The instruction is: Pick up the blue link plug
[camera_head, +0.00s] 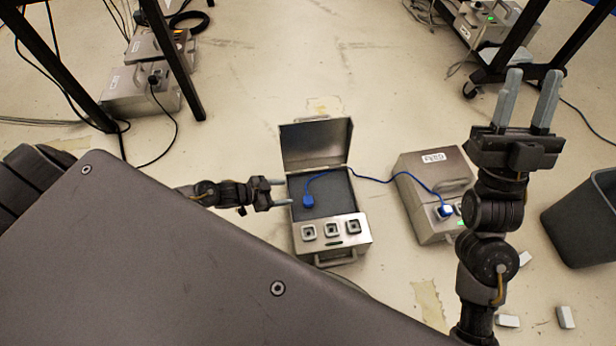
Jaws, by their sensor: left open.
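A blue link plug (308,201) lies on the dark inner surface of an open silver case (330,255) on the floor. Its blue cable (376,180) runs right to a second silver box (411,196), where another blue plug (444,212) sits at a socket. The case's lid (315,145) stands open at the back, and its front panel has three square sockets. My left gripper (280,192) is open at the case's left edge, its fingers pointing right towards the blue link plug, with a gap between them. My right gripper (529,98) is open and empty, raised at the right, fingers pointing up.
A dark grey bin (585,222) stands at the far right. Several small white blocks (566,317) lie on the floor at lower right. Silver boxes (140,88) with black cables stand under a dark table frame at upper left. The floor behind the case is clear.

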